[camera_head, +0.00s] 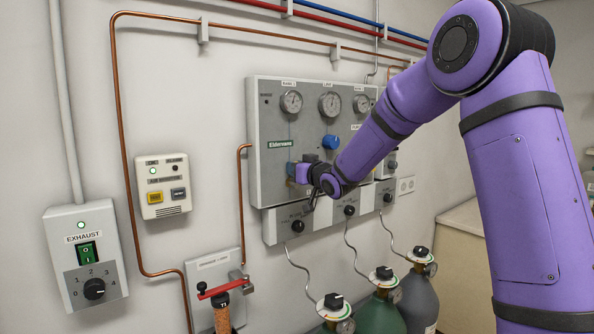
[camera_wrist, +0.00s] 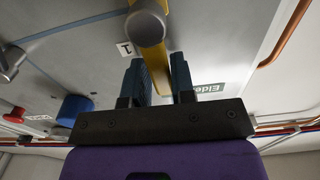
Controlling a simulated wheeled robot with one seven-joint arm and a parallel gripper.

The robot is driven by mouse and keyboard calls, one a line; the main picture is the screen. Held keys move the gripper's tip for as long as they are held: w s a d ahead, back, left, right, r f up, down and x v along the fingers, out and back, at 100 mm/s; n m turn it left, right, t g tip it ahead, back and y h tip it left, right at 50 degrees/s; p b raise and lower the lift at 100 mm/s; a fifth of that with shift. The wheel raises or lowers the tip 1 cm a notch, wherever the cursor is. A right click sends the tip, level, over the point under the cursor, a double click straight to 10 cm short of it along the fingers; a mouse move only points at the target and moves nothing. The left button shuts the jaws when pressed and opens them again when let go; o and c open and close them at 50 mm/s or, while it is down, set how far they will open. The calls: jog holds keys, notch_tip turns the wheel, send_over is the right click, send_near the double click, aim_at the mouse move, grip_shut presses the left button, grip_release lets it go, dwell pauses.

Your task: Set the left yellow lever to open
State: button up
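The left yellow lever (camera_wrist: 161,8) shows at the top of the wrist view, with a round grey end facing the camera, beside a small label reading 1.
A blue knob (camera_head: 331,142) is right of my gripper, and a blue knob (camera_wrist: 75,108) shows left in the wrist view. Gauges (camera_head: 291,101) line the panel top. Black knobs (camera_head: 298,226) are below. Gas cylinders (camera_head: 381,313) stand underneath. A copper pipe (camera_head: 118,100) runs left.

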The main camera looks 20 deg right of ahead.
jog(key=o, duration=0.3)
jog(key=shift+d+r, duration=0.15)
jog(key=shift+d, duration=0.05)
jog(key=shift+a, duration=0.1)
jog(key=shift+s+f, duration=0.1)
jog(key=shift+f, duration=0.1)
jog(key=v, duration=1)
jog(key=shift+s+r, duration=0.1)
jog(key=shift+s, duration=0.25)
jog(key=shift+d+r, duration=0.1)
jog(key=shift+d, duration=0.1)
jog(key=s+f+m+g+h, duration=0.1)
jog(key=s+g, duration=0.3)
jog(key=s, duration=0.9)
jog(key=s+m+g+h, duration=0.1)
jog(key=s+g, duration=0.3)
jog(key=s, duration=0.9)
jog(key=s+f+m+g+h, duration=0.1)
jog(key=s+g+h, duration=0.2)
jog(key=s, duration=1)
jog(key=shift+s+a+f+g+h, duration=0.3)
jog(key=shift+s+g, duration=0.1)
jog(key=shift+g, duration=0.1)
